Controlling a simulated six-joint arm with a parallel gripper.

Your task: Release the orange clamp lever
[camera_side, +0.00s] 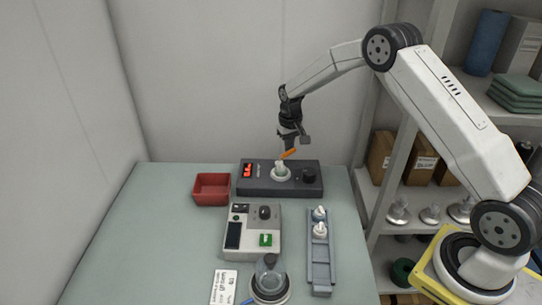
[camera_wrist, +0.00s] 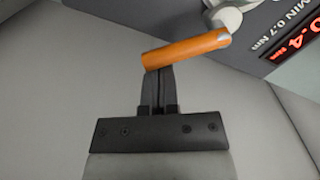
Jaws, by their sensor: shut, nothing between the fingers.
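The orange clamp lever (camera_side: 288,154) rises to the right from a small white clamp (camera_side: 281,171) on the dark torque unit (camera_side: 256,186) in the side view. In the wrist view the orange lever (camera_wrist: 188,49) runs across in front of the fingertips, with its right end at a white pivot (camera_wrist: 224,18). My gripper (camera_side: 288,147) is right above the clamp at the lever. Its two dark fingers (camera_wrist: 158,76) are together, with nothing between them. The tips are at the lever's lower-left end in the wrist view; I cannot tell whether they touch it.
A red bin (camera_side: 211,188) stands left of the torque unit. Shelves (camera_side: 407,187) are at the right. The table's left side is clear.

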